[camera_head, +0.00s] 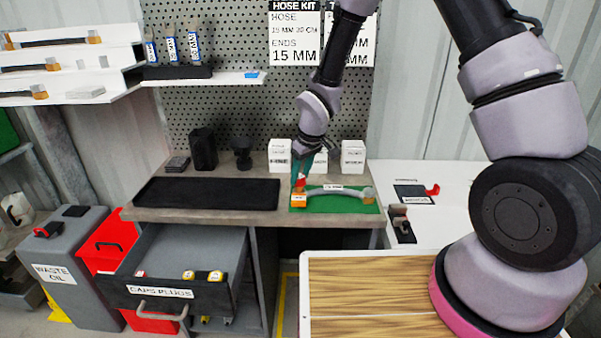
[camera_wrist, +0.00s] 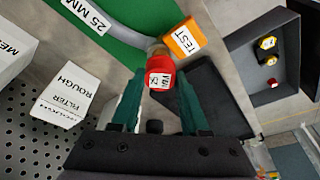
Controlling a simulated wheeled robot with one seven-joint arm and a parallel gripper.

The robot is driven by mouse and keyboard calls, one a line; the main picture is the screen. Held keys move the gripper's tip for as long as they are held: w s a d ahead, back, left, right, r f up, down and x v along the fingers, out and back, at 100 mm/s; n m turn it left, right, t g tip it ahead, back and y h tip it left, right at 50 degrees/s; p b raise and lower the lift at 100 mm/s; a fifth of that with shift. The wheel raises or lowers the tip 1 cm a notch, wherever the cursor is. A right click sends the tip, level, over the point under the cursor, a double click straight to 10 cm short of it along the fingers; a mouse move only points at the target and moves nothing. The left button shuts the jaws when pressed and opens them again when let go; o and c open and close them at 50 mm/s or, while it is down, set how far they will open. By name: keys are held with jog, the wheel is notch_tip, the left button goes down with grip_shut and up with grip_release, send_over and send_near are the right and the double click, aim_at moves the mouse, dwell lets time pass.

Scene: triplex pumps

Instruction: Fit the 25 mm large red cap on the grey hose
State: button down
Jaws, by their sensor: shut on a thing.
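The grey hose (camera_head: 335,190) lies on a green mat (camera_head: 352,208) on the workbench. It also shows in the wrist view (camera_wrist: 118,35) with a "25 MM" label. My gripper (camera_wrist: 160,82), with teal fingers, is shut on the large red cap (camera_wrist: 159,74). The cap is at the hose's end, beside the orange TEST tag (camera_wrist: 185,38). In the wrist view the cap covers the hose's tip, so I cannot tell whether it is seated or just touching. In the head view the red cap (camera_head: 300,184) shows below my gripper (camera_head: 304,166), at the hose's left end.
An open drawer (camera_head: 174,293) labelled CAPS PLUGS holds several caps. White boxes (camera_head: 352,157) stand behind the mat. A black tray (camera_head: 207,194) lies left of it. A wooden-topped surface (camera_head: 370,290) is in front at the right.

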jog(key=shift+f, duration=1)
jog(key=shift+c, duration=1.6)
grip_release()
jog(key=v, duration=1)
jog(key=shift+r, duration=0.35)
